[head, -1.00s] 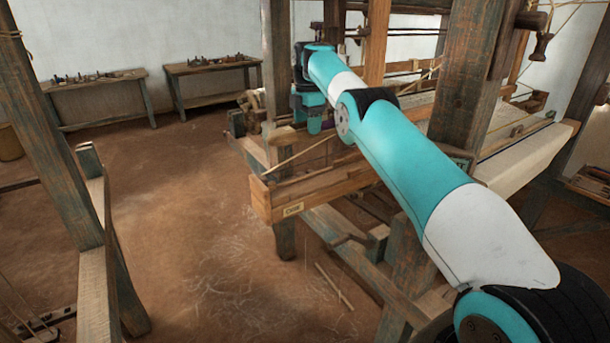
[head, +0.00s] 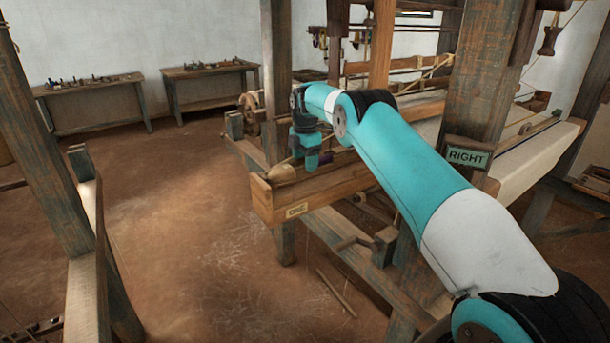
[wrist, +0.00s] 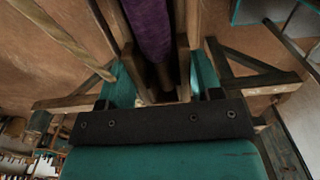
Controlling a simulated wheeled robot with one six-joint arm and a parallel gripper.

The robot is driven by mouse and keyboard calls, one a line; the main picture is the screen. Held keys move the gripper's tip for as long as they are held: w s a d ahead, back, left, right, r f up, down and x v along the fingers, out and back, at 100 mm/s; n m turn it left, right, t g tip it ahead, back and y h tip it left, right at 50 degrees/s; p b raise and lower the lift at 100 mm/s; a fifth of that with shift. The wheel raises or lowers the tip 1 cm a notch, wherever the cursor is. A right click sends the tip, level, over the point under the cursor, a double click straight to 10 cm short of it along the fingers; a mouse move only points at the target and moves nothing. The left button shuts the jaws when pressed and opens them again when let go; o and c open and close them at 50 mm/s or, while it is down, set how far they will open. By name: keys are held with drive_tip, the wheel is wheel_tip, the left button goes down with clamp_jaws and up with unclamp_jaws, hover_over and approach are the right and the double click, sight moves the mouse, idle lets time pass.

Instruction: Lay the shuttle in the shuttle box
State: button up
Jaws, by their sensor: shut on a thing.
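The shuttle is a wooden boat shape; its rounded tip (head: 282,173) shows left of my gripper and a purple yarn part shows to the right. In the wrist view the purple yarn (wrist: 150,28) lies between its wooden sides. My gripper (head: 309,158) is shut on the shuttle, with a teal finger on each side in the wrist view (wrist: 162,78). The shuttle box (head: 320,194) is the long wooden trough with a small label at the loom's near left end. The shuttle is at the trough's top, roughly along it. I cannot tell whether it touches the floor of the box.
A loom post (head: 470,85) with a RIGHT sign (head: 468,157) stands right of my arm. Another upright post (head: 275,80) stands close behind my gripper. A timber frame (head: 85,230) is at left. The earth floor between is mostly clear. Two benches (head: 210,70) stand by the wall.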

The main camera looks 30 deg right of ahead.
sight(305, 174)
drive_tip(key=shift+f+p, duration=0.7)
drive_tip(key=shift+f, duration=1.7)
drive_tip(key=shift+f, duration=0.15)
drive_tip(key=o, duration=1.1)
